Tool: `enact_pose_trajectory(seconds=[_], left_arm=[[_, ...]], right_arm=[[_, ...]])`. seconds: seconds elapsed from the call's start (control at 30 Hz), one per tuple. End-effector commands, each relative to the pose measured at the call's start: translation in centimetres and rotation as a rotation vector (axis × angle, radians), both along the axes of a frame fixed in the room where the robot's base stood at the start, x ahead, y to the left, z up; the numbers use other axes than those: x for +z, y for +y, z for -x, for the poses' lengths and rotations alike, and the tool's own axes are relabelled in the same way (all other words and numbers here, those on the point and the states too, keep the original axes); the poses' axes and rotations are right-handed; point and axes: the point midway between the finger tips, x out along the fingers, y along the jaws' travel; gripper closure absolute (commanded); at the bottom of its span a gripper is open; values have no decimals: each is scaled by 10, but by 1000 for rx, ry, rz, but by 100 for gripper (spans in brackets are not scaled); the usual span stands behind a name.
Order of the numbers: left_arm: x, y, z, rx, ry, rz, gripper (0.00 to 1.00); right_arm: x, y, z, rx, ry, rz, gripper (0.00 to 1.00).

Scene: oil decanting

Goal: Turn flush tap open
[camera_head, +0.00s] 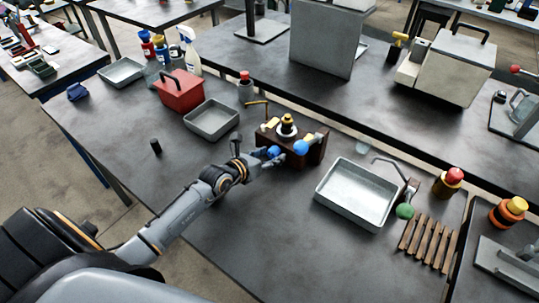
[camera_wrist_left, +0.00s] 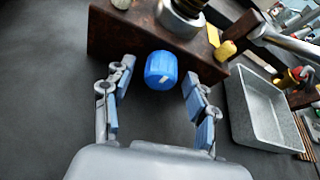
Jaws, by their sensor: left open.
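A dark brown block (camera_head: 297,160) stands on the bench with yellow fittings and a black-and-yellow cap (camera_head: 287,121) on top. A blue knob (camera_wrist_left: 161,70) sits on its near face. No label shows which part is the flush tap. My right gripper is not in view.
A grey metal tray (camera_head: 357,194) lies to the right, with a curved spout (camera_head: 392,165) and green knob (camera_head: 404,211) beside it. A wooden rack (camera_head: 428,242) lies further right. A red box (camera_head: 180,91) and grey tray (camera_head: 211,119) stand behind to the left.

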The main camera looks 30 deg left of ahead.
Motion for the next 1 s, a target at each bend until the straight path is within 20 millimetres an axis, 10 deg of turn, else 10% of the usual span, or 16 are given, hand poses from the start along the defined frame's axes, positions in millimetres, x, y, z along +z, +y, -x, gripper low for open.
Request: enact_pose_trajectory(seconds=[0.17, 0.43, 1.0], left_arm=[[0, 0, 0, 0, 0, 1, 44], [0, 0, 0, 0, 0, 1, 97], [3, -3, 1, 2, -25, -183, 97]], right_arm=[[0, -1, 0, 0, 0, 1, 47], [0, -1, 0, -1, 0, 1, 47], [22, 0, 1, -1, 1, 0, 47]])
